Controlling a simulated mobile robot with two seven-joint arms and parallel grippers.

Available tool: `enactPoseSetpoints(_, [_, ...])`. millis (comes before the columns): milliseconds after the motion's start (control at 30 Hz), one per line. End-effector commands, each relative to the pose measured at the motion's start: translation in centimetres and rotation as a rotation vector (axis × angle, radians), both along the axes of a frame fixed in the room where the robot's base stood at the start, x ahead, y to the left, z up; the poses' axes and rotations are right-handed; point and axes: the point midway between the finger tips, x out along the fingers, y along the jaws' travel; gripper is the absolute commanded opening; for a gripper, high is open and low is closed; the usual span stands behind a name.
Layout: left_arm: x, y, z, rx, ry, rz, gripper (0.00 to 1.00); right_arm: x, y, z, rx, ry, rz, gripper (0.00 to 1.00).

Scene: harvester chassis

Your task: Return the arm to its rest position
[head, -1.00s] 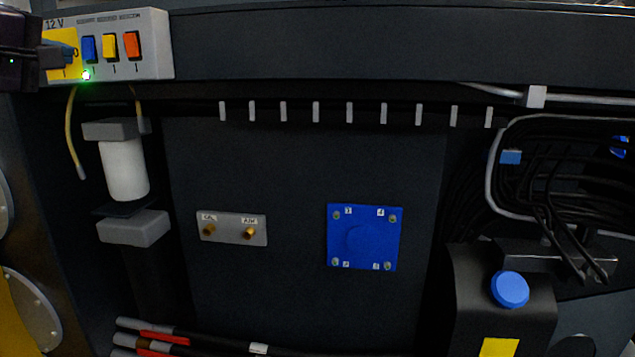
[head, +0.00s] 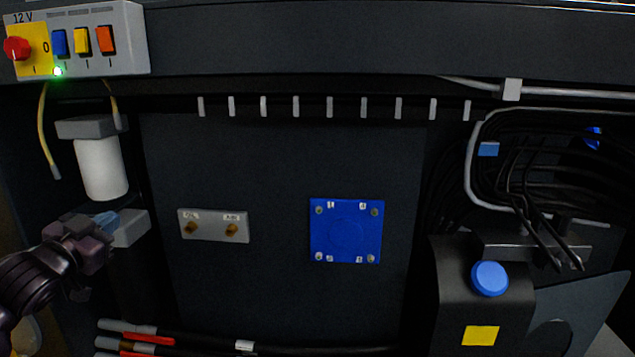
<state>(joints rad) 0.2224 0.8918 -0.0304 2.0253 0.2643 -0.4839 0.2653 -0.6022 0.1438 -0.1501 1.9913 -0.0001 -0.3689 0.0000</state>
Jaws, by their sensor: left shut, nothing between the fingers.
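My left gripper (head: 112,222) is at the lower left of the head view, with its arm coming in from the left edge. Its fingers are shut and empty. It shows in front of the grey lower block (head: 132,228) under the white cylinder; whether it touches the block I cannot tell. It is well below the 12 V switch panel (head: 130,40), whose red rotary knob (head: 17,49) is in plain view on a yellow plate. A green light is lit on the panel. My right gripper is not in view.
The white cylinder (head: 101,168) stands just above my left gripper. A fitting plate (head: 213,226) and a blue cover (head: 346,231) are on the dark wall. Black and red cables (head: 135,335) run below. A blue-capped tank (head: 490,279) and cable bundle are at right.

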Motion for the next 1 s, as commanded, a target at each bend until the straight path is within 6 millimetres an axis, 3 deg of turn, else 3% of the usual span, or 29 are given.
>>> enactPoseSetpoints(33, [-0.6, -0.4, -3.6, 0.018, 0.028, 0.006, 0.00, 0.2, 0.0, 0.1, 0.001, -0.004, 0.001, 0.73])
enactPoseSetpoints(200, [-3.7, -2.0, -13.5, 0.080, 0.105, 0.026, 0.00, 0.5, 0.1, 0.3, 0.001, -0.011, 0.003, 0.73])
enactPoseSetpoints(367, [-8.0, -4.1, -22.1, 0.069, 0.202, 0.049, 0.00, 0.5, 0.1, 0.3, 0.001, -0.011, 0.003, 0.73])
enactPoseSetpoints(600, [-16.8, -7.8, -33.3, -0.078, 0.400, 0.117, 0.00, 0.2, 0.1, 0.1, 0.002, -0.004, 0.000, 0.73])
enactPoseSetpoints(800, [-24.3, -10.6, -39.2, -0.218, 0.554, 0.188, 0.00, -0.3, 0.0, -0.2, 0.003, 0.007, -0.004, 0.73])
enactPoseSetpoints(1000, [-28.4, -11.0, -41.6, -0.262, 0.629, 0.232, 0.00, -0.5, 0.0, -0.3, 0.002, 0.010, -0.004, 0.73])
